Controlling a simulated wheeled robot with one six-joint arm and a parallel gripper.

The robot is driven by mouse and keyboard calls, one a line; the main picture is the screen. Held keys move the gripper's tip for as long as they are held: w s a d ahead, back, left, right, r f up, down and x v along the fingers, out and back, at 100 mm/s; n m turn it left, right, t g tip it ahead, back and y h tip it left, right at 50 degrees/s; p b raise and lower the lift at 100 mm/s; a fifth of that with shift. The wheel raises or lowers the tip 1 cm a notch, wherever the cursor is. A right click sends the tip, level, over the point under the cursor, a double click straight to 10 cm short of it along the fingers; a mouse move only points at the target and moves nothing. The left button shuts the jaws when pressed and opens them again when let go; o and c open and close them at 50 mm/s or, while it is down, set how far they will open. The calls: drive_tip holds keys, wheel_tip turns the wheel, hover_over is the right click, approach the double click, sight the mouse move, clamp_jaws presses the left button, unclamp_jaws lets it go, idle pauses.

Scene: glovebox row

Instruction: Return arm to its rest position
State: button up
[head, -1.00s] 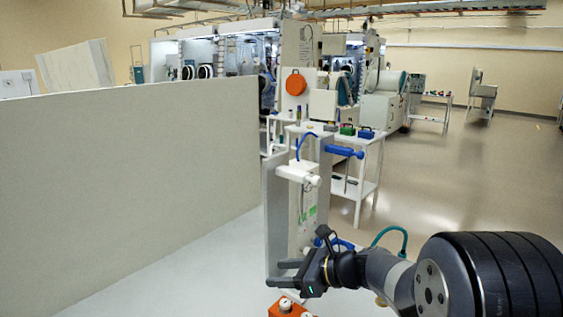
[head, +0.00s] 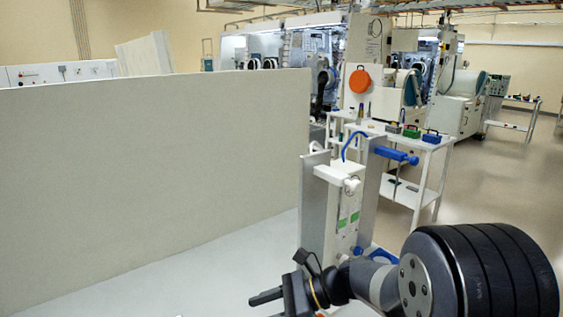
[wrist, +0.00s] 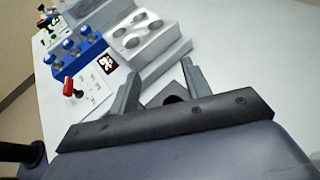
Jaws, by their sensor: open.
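My gripper (head: 264,304) is at the bottom of the head view, low over the pale bench top, with part of it cut off by the frame edge. In the wrist view my gripper (wrist: 160,80) has its two grey fingers spread apart, with nothing held between them. My dark arm reaches in from the lower right of the head view.
A large pale panel (head: 150,180) stands on the left. A white and grey fixture with a blue handle (head: 390,154) stands behind my gripper. The wrist view shows a blue block (wrist: 74,54) and a grey stepped block (wrist: 140,36). Floor is open at right.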

wheel_tip(320, 180, down, 6)
drive_tip(key=shift+r, duration=0.25)
drive_tip(key=v, duration=0.4)
drive_tip(key=shift+d+b, duration=0.35)
drive_tip(key=shift+d, duration=0.05)
drive_tip(key=shift+d+r, duration=0.3)
drive_tip(key=shift+d, duration=0.3)
drive_tip(key=shift+s+r, duration=0.1)
drive_tip(key=shift+s, duration=0.05)
